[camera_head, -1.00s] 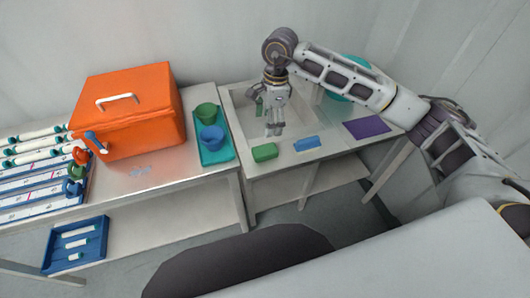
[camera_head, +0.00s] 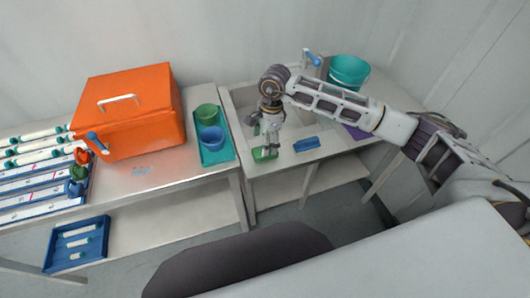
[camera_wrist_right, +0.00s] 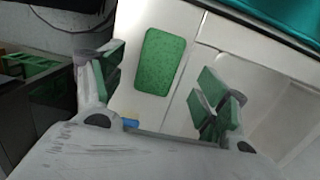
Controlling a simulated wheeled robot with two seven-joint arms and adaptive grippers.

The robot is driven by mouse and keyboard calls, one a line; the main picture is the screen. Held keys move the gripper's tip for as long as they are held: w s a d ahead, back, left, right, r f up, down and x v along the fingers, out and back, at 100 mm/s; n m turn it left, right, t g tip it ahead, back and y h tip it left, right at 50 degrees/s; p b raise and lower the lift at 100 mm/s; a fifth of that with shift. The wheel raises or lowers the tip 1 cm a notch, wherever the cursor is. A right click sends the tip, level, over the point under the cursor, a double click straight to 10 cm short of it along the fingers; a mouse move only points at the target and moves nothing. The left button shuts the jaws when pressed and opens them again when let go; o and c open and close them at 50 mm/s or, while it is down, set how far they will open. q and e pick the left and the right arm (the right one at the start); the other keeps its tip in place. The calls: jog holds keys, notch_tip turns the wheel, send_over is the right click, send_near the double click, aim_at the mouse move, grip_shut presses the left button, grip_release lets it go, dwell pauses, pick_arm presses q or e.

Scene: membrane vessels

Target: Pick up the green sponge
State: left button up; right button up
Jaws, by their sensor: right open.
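The green sponge (camera_head: 262,155) lies flat on the front rim of the sink counter in the head view, partly covered by my right gripper. My right gripper (camera_head: 268,148) points down just over the sponge. In the right wrist view, the sponge (camera_wrist_right: 160,62) shows as a green rounded block between the open green-padded fingers (camera_wrist_right: 163,85), with a gap on each side. I cannot tell whether the fingers touch it. My left gripper is not in view.
A blue block (camera_head: 306,144) lies right of the sponge, and a purple sheet (camera_head: 357,132) farther right. A teal tray (camera_head: 229,153) with green and blue cups is at left, beside an orange box (camera_head: 130,110). A teal bucket (camera_head: 348,73) stands behind.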

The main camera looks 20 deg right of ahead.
aim_at(256, 152)
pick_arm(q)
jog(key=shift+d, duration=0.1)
pick_arm(e)
jog(key=shift+f, duration=0.15)
jog(key=shift+f, duration=0.6)
notch_tip(256, 152, down, 3)
jog(key=shift+r+p, duration=0.15)
jog(key=shift+p, duration=0.45)
jog(key=shift+a+f, duration=0.1)
jog(key=shift+f, duration=0.5)
jog(key=shift+c, duration=0.2)
jog(key=c, duration=0.7)
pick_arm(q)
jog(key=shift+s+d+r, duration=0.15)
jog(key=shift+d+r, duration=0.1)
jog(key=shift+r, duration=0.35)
pick_arm(e)
jog(key=shift+c, duration=1)
